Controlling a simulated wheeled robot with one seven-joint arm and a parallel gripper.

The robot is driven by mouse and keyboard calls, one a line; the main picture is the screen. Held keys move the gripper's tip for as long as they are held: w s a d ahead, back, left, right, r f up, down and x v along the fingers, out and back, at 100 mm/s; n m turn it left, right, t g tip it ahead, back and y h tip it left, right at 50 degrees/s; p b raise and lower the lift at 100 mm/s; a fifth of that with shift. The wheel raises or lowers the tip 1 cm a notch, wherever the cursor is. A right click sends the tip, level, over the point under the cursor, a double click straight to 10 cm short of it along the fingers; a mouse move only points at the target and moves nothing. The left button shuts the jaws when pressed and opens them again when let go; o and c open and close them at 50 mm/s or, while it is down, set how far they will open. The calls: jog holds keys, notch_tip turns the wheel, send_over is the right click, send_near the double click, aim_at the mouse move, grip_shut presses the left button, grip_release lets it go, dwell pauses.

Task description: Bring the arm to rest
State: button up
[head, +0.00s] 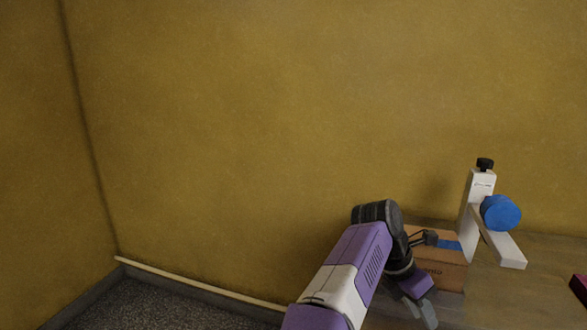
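My arm reaches in from the bottom of the head view, purple and white, with a dark wrist bent downward. My gripper (421,310) hangs low in front of a cardboard box, near the bottom edge of the view. Grey finger parts show at its end, but the gap between them is unclear, so I cannot tell whether it is open or shut. No object is visible in it.
The brown cardboard box (450,274) stands on a wooden table (545,297) just behind the gripper. To its right is a white stand (480,188) with a black knob and a blue round part (501,213). A dark red object (580,288) is at the right edge. Open floor (150,305) lies left.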

jog(key=s+d+h, duration=0.1)
jog(key=d, duration=0.3)
jog(key=s+d+h, duration=0.1)
jog(key=s+d, duration=0.1)
jog(key=d, duration=0.2)
jog(key=s+d+g+h, duration=0.1)
jog(key=d, duration=0.3)
jog(key=shift+s+f+h, duration=0.15)
jog(key=shift+s+h, duration=0.25)
jog(key=s+d+r+n+t+h, duration=0.2)
jog(key=s+d+r+n+h, duration=0.6)
jog(key=s+d+r+h, duration=0.6)
jog(key=s+a+f+n+t+y, duration=0.3)
jog(key=a+n+t+y, duration=0.45)
jog(key=n+t, duration=0.65)
jog(key=s+a+f+n+t+y, duration=0.2)
jog(key=a+n+t+y, duration=0.7)
jog(key=n, duration=0.8)
jog(key=s+a+f+n+g+y, duration=0.3)
jog(key=s+a+f+n+g, duration=0.1)
jog(key=s+a, duration=0.4)
jog(key=s+a+f+n+g+y, duration=0.4)
jog(key=s+a+f+n, duration=0.2)
jog(key=s, duration=0.6)
notch_tip(320, 180, down, 2)
jog(key=shift+s+a+n, duration=0.3)
jog(key=shift+s+a, duration=0.05)
jog(key=shift+a, duration=0.75)
